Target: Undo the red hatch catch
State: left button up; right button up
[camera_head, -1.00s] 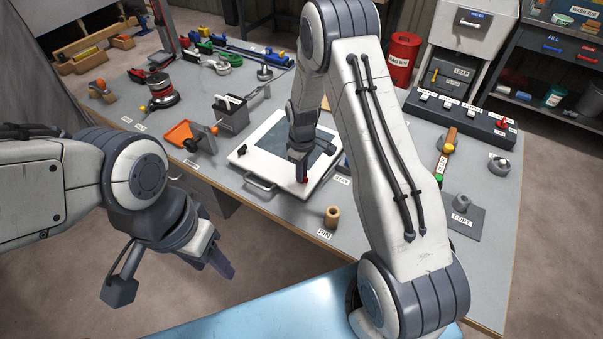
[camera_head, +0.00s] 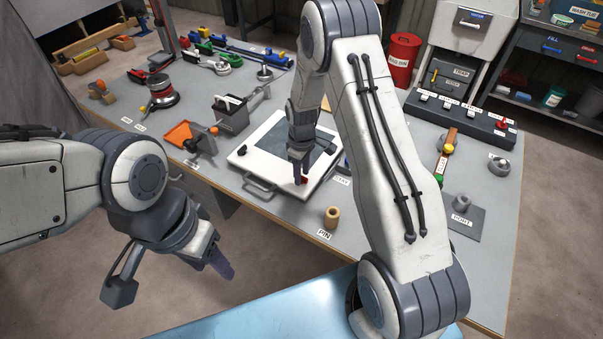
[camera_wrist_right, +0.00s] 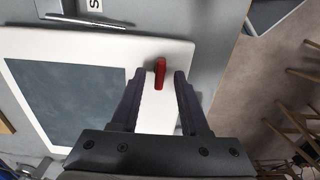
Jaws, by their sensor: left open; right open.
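The white hatch (camera_head: 258,172) with a dark panel lies on the bench in the middle of the head view. The red hatch catch (camera_wrist_right: 160,73) sits on the white frame near its edge; a bit of it shows in the head view (camera_head: 304,180). My right gripper (camera_head: 301,178) points down over it. In the right wrist view the open fingers (camera_wrist_right: 159,76) stand either side of the catch, with a gap on both sides. A black catch (camera_head: 241,150) is on the hatch's left edge. My left gripper (camera_head: 222,266) is open and empty, off the bench front.
A tan pin (camera_head: 332,216) stands in front of the hatch. A handle (camera_head: 259,183) sticks out at the hatch's front left. An orange plate (camera_head: 180,134) and a grey box (camera_head: 231,115) stand to the left. A switch box (camera_head: 459,116) is at the back right.

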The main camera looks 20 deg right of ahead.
notch_tip(320, 180, up, 10)
jog(key=b, duration=0.1)
jog(key=shift+b, duration=0.35)
jog(key=shift+r, duration=0.1)
jog(key=s+a+r, duration=0.9)
jog(key=s+a, duration=0.5)
jog(key=s+a+r+y, duration=0.1)
jog(key=s+a+r, duration=0.1)
jog(key=s, duration=1.3)
jog(key=shift+s+m, duration=0.3)
jog(key=shift+a, duration=0.1)
